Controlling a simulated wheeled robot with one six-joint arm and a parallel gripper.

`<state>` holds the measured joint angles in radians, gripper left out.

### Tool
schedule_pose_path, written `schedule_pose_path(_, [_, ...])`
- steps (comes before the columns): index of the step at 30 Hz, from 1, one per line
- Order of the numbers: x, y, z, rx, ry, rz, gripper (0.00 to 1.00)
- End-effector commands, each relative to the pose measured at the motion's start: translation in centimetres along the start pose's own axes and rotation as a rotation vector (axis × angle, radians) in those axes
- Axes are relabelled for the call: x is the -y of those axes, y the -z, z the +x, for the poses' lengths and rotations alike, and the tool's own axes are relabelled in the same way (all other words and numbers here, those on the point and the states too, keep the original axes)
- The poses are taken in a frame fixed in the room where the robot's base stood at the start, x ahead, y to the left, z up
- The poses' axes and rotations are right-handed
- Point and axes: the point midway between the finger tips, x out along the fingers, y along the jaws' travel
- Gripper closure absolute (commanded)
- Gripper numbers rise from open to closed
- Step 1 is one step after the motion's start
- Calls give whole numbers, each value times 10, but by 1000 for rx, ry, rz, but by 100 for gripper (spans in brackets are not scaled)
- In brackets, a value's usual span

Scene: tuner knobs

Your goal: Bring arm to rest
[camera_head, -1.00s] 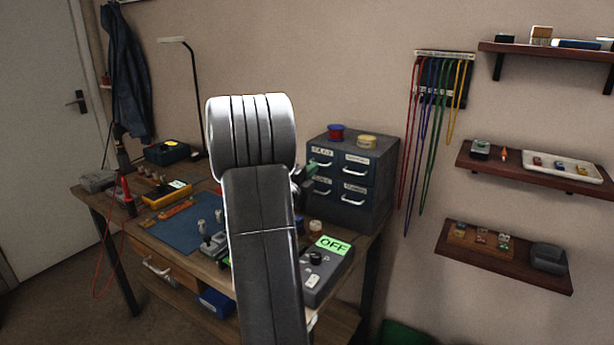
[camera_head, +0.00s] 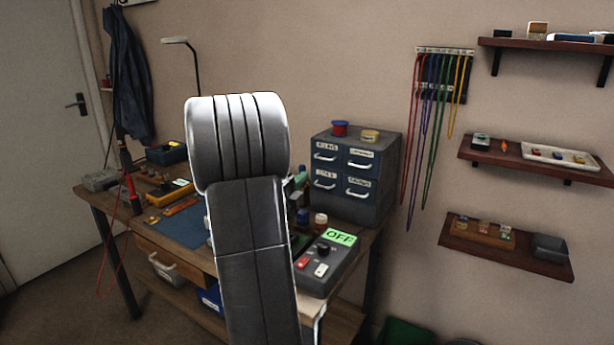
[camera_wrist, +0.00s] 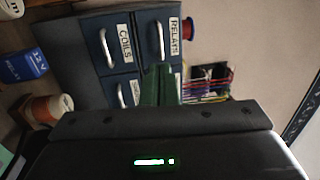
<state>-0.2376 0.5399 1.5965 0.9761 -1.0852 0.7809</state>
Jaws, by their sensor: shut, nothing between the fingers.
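My arm stands raised in front of the bench in the head view, its thick links covering the middle of the picture. My gripper (camera_head: 300,176) shows only partly there, as green fingers past the arm's right edge, in front of the drawer cabinet. In the wrist view the green fingers (camera_wrist: 160,85) are together, with nothing seen between them. They point toward the cabinet (camera_wrist: 75,55) with labelled drawers; I cannot tell the exact gap. A grey box (camera_head: 322,268) with a dark knob, a red and a white switch and a green "OFF" display (camera_head: 340,237) sits at the bench's right front.
The cabinet (camera_head: 353,208) stands at the bench's back right, with small spools on top. Beside the gripper in the wrist view are a blue labelled container (camera_wrist: 24,66) and an orange-brown jar (camera_wrist: 46,108). Wall shelves (camera_head: 532,162) and hanging cords lie to the right.

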Motion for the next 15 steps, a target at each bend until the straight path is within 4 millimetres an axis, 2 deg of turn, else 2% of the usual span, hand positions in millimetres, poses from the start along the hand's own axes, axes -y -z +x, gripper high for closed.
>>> schedule_pose_path(3, [-1, -1, -22, 3, -1, 1, 100])
schedule_pose_path(6, [-1, -1, -36, 2, -1, 0, 100])
schedule_pose_path(10, [-1, 0, -46, 0, -2, 0, 100])
schedule_pose_path(15, [0, 0, -49, -1, -1, 0, 100])
